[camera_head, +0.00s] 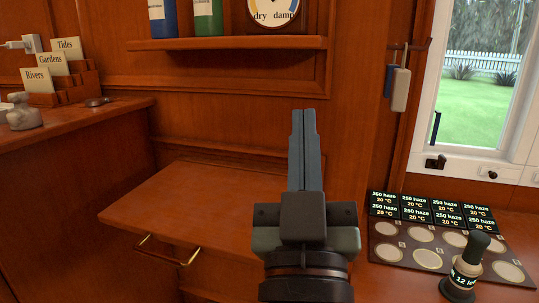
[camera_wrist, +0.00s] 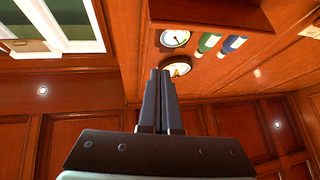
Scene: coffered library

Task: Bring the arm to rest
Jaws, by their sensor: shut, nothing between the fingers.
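My gripper (camera_head: 303,115) is in the middle of the head view, its two long grey fingers together with nothing between them. It points up and away, in front of the wood-panelled wall and above the right end of a wooden pull-out shelf (camera_head: 165,205). In the wrist view my gripper (camera_wrist: 161,72) also shows shut and empty, pointing toward the wall shelf and the round dials. It touches nothing that I can see.
A wall shelf (camera_head: 220,43) holds bottles and a dial. A desk (camera_head: 75,128) with card holders is at left. The pull-out shelf is bare.

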